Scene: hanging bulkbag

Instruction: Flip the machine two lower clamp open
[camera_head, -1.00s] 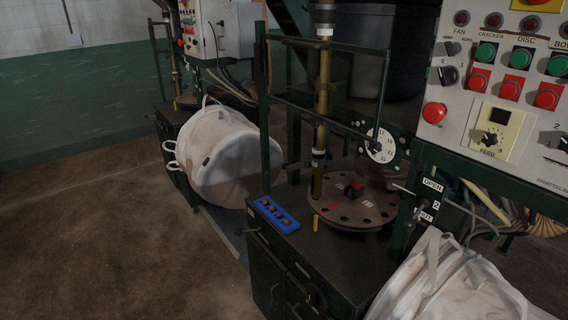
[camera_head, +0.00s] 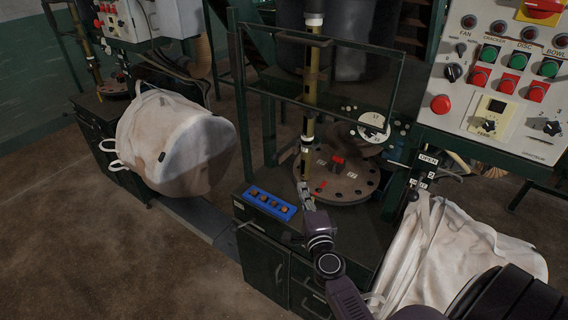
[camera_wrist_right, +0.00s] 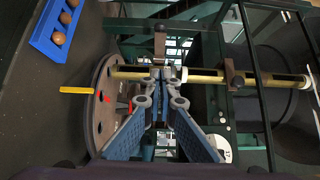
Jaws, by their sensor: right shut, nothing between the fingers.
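Machine two has a panel of buttons and a small "OPEN" sign (camera_head: 428,160) above a "2" sign (camera_head: 423,173) at the right of the head view. A white bulk bag (camera_head: 455,245) hangs below these signs, its top gathered. I cannot clearly make out the lower clamp; dark fittings show near the bag's top. My right gripper (camera_head: 305,190) is shut and empty, in front of the round disc (camera_head: 350,180) and the brass pole (camera_head: 308,130). In the right wrist view its fingertips (camera_wrist_right: 161,74) meet in front of the pole. My left gripper is out of view.
A blue tray (camera_head: 269,204) with several round brown pieces lies on the dark cabinet top left of my right gripper. A yellow lever (camera_wrist_right: 77,90) sticks out beside the disc. Another white bag (camera_head: 170,145) hangs at the left. The brown floor at the lower left is clear.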

